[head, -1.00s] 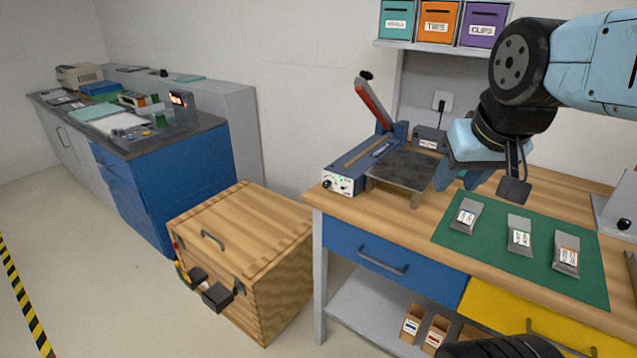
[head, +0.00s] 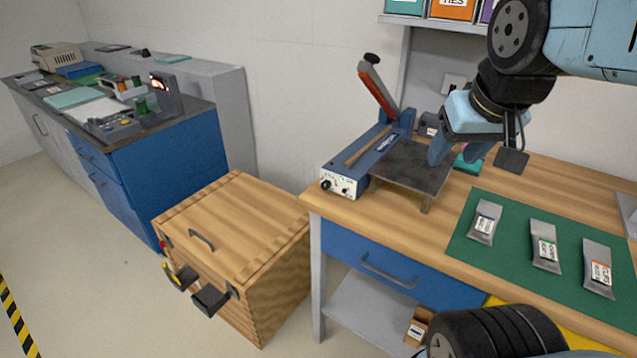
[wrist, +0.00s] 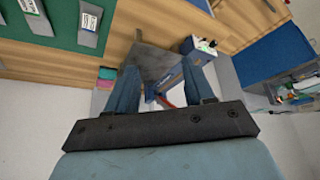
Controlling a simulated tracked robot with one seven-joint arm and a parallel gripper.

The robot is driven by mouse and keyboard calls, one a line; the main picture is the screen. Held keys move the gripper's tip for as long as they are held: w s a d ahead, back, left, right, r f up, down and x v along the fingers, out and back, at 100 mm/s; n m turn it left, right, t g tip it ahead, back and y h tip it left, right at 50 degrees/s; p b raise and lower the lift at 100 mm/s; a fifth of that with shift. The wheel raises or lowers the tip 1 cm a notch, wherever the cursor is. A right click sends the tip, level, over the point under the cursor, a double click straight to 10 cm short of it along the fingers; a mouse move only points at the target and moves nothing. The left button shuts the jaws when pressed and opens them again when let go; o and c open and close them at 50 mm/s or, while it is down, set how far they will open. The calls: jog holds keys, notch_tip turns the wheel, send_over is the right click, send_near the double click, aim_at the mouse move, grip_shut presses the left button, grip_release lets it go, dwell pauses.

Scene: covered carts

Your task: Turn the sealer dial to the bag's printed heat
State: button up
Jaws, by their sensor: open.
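The sealer (head: 367,158) is a blue bench machine at the left end of the wooden bench, its red-handled arm raised. Its white front panel (head: 341,185) carries a black dial (head: 326,184) and small marks too small to read; the panel also shows in the wrist view (wrist: 206,46). My gripper (head: 455,152) is open and empty above the bench, behind and right of the sealer's dark plate, apart from the dial.
A dark metal plate (head: 412,168) sits beside the sealer. A wooden crate (head: 240,255) stands on the floor left of the bench. A teal-and-pink item (head: 468,160) lies behind the plate. A blue cabinet (head: 170,145) stands far left.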

jog(key=w+a+f+n+g+h, duration=0.2)
jog(key=w+f+n+g+h, duration=0.35)
jog(key=f, duration=0.25)
jog(key=n+t+h, duration=0.6)
jog(key=n+t, duration=0.8)
jog(key=n, duration=0.7)
send_near(324, 187)
jog(key=shift+y, duration=0.25)
jog(key=x, duration=0.8)
jog(key=shift+w+d+r, duration=0.1)
jog(key=shift+w+d, duration=0.1)
jog(key=shift+d, duration=0.05)
grip_shut()
